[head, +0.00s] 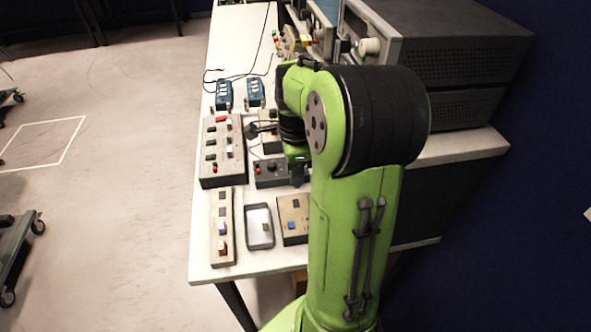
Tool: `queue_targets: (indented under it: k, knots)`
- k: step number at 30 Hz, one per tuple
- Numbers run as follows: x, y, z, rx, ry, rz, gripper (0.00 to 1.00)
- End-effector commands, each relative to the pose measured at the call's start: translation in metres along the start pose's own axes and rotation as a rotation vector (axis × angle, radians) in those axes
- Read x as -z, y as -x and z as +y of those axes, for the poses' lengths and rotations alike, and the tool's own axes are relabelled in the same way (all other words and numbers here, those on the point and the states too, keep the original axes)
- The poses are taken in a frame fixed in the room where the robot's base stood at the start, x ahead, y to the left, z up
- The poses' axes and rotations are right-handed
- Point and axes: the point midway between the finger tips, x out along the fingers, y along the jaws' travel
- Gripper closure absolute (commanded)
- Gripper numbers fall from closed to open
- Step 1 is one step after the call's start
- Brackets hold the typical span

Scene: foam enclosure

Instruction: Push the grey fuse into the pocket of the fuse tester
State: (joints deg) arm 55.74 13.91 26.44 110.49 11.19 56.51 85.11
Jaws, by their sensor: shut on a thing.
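My gripper (298,174) is at the end of my green arm, pointing down over the right part of the white bench. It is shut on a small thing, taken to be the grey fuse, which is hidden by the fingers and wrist. I cannot tell for sure which box is the fuse tester. A dark box with a red button and black knob (266,174) lies just left of my gripper. A beige box with a blue piece (293,232) lies below it in the picture, partly behind my arm. Any pocket is too small to make out.
A dark-rimmed tray (250,242) holds a small pale block. A narrow panel (221,250) and a larger switch panel (208,174) stand along the left edge. Blue meters (224,95) with cables lie farther back. Large dark instruments (450,60) stand at right.

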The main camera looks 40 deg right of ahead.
Motion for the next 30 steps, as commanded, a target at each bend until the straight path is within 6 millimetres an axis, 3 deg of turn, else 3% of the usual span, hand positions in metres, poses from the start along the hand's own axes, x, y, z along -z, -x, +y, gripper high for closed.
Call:
queue_targets:
  k: [15,30]
  knots:
    - [0.0,-0.056,0.0,-0.001,0.001,0.0,1.0]
    - [0.0,-0.057,0.0,0.0,0.001,0.0,1.0]
